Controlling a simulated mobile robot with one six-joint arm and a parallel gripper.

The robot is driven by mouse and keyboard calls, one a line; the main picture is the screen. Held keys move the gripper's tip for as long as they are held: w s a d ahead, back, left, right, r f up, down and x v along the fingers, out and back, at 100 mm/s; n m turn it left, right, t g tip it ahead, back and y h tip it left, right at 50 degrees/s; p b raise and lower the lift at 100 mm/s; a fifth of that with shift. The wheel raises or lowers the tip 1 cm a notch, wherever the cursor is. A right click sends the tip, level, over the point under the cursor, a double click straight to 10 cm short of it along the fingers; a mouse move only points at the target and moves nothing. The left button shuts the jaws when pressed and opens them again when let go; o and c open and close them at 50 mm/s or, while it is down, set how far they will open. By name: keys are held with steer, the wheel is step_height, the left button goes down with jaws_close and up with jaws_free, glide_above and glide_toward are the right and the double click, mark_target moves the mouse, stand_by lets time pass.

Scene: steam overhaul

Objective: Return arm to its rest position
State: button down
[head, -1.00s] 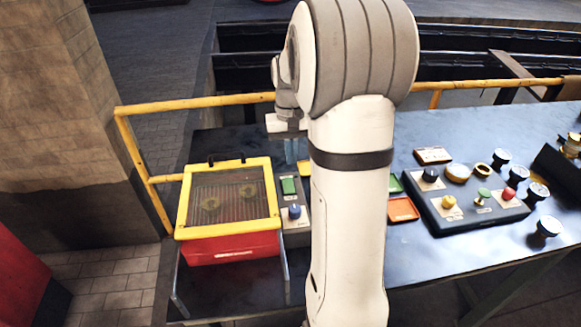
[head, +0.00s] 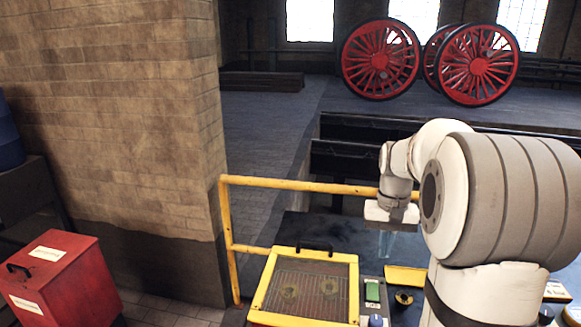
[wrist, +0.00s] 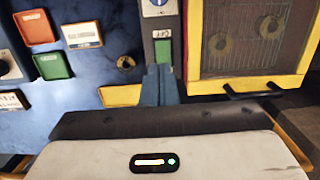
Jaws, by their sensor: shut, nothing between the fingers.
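My arm rises at the right of the head view and is bent over the dark workbench (head: 300,228). My gripper (head: 386,243) points down above the bench, behind the control panel. In the wrist view my gripper (wrist: 160,84) shows as two blue-grey fingers close together, shut with nothing between them. They lie in front of the panel with the green button (wrist: 163,51). That green button also shows in the head view (head: 372,291).
A yellow-framed box with a mesh lid (head: 318,285) stands left of the panel. A yellow rail (head: 290,184) runs behind the bench. A brick pillar (head: 120,130) and a red box (head: 65,280) are at left. Red wheels (head: 380,60) stand far back.

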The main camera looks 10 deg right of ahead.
steer(key=s+a+n+t, duration=0.3)
steer(key=s+a, duration=1)
steer(key=s, duration=0.5)
steer(key=shift+a+f+n+t, duration=0.25)
steer(key=shift+a+n+t, duration=0.1)
steer(key=shift+t, duration=0.25)
